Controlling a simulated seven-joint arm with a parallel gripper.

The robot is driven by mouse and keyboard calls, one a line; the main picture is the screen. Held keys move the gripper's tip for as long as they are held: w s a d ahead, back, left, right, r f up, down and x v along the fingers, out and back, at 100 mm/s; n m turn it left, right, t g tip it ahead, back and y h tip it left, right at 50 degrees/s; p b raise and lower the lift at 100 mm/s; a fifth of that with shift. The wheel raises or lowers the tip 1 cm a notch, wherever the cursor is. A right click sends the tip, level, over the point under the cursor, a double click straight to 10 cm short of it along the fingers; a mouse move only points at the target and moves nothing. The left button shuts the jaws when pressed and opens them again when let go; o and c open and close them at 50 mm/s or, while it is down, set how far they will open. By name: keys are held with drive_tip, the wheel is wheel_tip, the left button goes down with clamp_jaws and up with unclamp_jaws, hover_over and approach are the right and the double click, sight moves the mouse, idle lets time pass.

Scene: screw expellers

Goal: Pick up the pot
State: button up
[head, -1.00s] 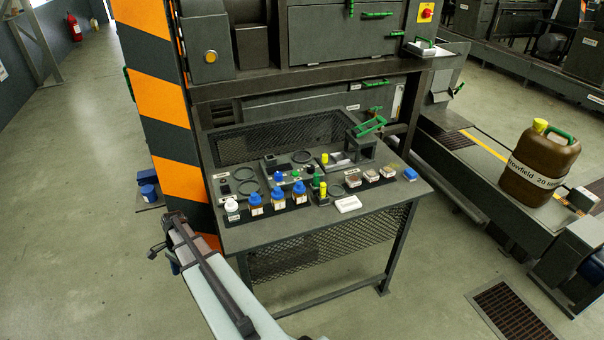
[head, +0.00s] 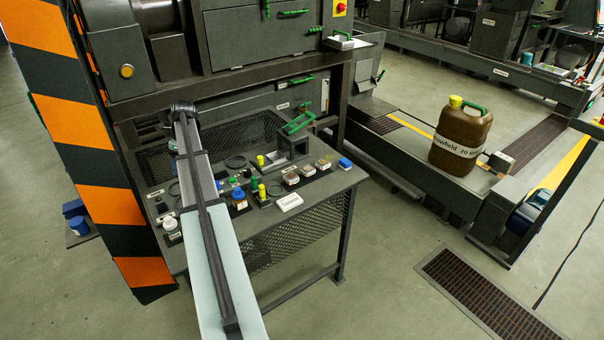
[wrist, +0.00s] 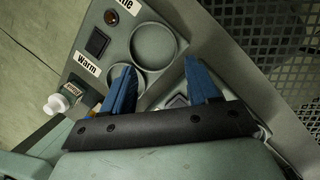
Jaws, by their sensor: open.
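Several small lidded pots stand on the dark work table (head: 300,218); which one the task means is unclear. A white-lidded pot (head: 171,226) stands at the table's left front, beside my arm. It also shows at the left of the wrist view (wrist: 62,103). A blue-lidded pot (head: 239,198) stands just right of my arm, which hides part of the row. My gripper (wrist: 160,80) is open and empty, its two blue fingers apart over a grey station (wrist: 122,60) with round recesses and a "Warm" label. The white-lidded pot is outside the fingers, to their left.
Yellow-capped vials (head: 261,189), a white block (head: 289,202) and small sample boxes (head: 307,170) crowd the table's right. A green-handled stand (head: 296,136) is behind them. A striped pillar (head: 75,130) rises at left. A brown canister (head: 461,138) stands apart at right.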

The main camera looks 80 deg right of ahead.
drive_tip(key=s+d+r+m, duration=0.1)
drive_tip(key=s+d+m, duration=0.1)
drive_tip(key=s+d, duration=0.35)
drive_tip(key=s+d+r+m+g+h, duration=0.1)
drive_tip(key=s+d, duration=0.1)
drive_tip(key=s, duration=0.7)
drive_tip(key=s+d+r+m, duration=0.1)
drive_tip(key=s+d+m, duration=0.15)
drive_tip(key=s, duration=0.55)
wheel_tip(320, 180, up, 2)
drive_tip(key=r+m+g, duration=0.1)
drive_tip(key=m, duration=0.3)
hover_over(308, 168)
drive_tip(key=shift+h, duration=0.4)
drive_tip(key=f, duration=0.8)
drive_tip(key=shift+w+d+f, duration=0.15)
drive_tip(key=shift+d+f, duration=0.05)
drive_tip(key=shift+d, duration=0.05)
drive_tip(key=shift+a+f, duration=0.1)
drive_tip(key=shift+f, duration=2.5)
drive_tip(key=c, duration=0.8)
drive_tip(key=shift+r, duration=0.15)
